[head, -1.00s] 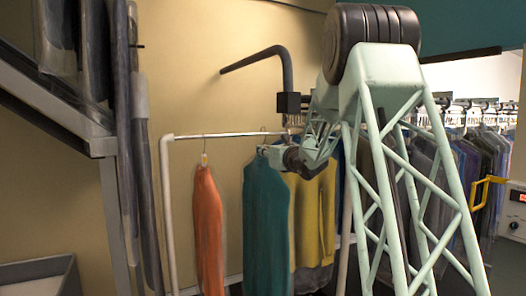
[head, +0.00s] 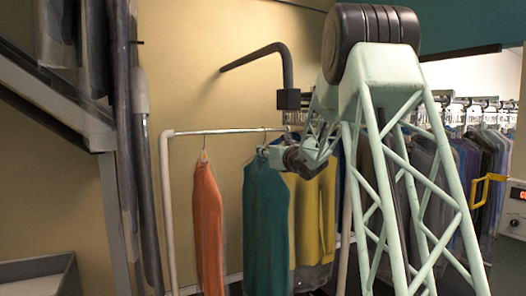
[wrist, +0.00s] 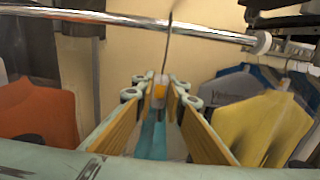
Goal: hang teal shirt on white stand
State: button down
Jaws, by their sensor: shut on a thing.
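The teal shirt (head: 265,225) hangs upright from my gripper (head: 267,152), just below the top bar of the white stand (head: 166,215). In the wrist view, my gripper (wrist: 155,98) is shut on the neck of the shirt's hanger, with a strip of teal (wrist: 152,138) between the fingers. The thin hanger hook (wrist: 167,45) rises to the stand's shiny bar (wrist: 110,17) and crosses it in the picture. I cannot tell whether the hook rests on the bar.
An orange shirt (head: 207,215) hangs left of the teal one, with a gap between. A yellow shirt (head: 318,215) hangs close on the right. A dark bent pipe (head: 255,57) juts above the bar. More garments (head: 480,150) hang at the far right.

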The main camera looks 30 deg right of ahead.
dwell(0.4)
jog(key=c, duration=2.6)
grip_release()
jog(key=shift+o, duration=0.2)
jog(key=shift+f, duration=0.1)
jog(key=shift+s, duration=0.2)
jog(key=shift+s+a, duration=0.2)
jog(key=shift+s, duration=5.65)
jog(key=shift+o, duration=1.2)
jog(key=shift+s, duration=0.1)
jog(key=s+b, duration=0.4)
jog(key=s, duration=0.8)
jog(key=shift+s+a+b, duration=0.2)
jog(key=shift+s+b, duration=0.15)
